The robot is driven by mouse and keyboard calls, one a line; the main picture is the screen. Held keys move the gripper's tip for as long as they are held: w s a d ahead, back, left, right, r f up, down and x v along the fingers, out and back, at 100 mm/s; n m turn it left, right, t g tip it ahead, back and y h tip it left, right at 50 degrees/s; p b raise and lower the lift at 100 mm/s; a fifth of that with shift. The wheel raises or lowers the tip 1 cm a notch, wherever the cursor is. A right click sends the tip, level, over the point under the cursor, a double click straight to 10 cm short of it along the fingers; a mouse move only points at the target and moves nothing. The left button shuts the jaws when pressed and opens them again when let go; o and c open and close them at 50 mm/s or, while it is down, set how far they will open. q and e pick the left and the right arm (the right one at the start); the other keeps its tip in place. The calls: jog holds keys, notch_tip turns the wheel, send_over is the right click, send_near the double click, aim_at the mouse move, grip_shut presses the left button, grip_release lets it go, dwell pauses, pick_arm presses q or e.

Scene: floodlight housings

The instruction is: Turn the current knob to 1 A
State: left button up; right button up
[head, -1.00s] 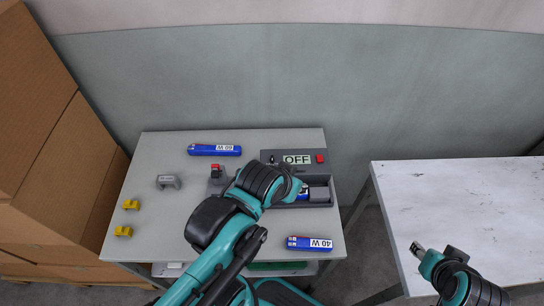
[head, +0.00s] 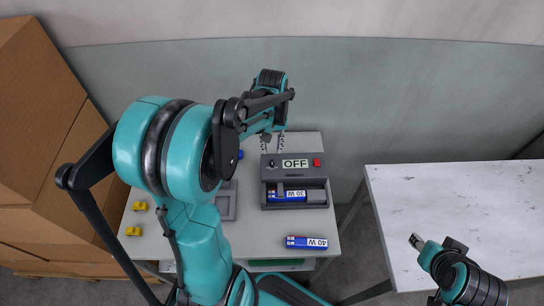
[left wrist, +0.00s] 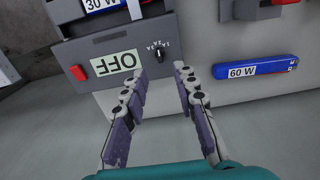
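The current knob (left wrist: 186,52) is a small black knob with a light pointer on the panel of the grey device (left wrist: 120,45), with small current marks beside it. I cannot read which mark it points to. In the head view the knob (head: 271,163) is left of the OFF display (head: 295,163). My left gripper (head: 273,142) is at the device's rear edge, near the knob. In the left wrist view my left gripper (left wrist: 160,98) is open and empty, the knob beyond its fingertips and apart from them.
A red switch (head: 317,162) is right of the display. A blue 30 W battery-like module (head: 288,196) lies in the device's bay. A 40 W module (head: 306,242) lies in front; a 60 W module (left wrist: 255,69) lies beside the device. Yellow parts (head: 137,206) are at left. The white table (head: 450,200) is mostly bare.

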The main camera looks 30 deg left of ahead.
aim_at(272, 162)
pick_arm(q)
notch_tip(272, 162, down, 8)
jog(key=b, duration=0.3)
jog(key=shift+r, duration=0.25)
grip_shut()
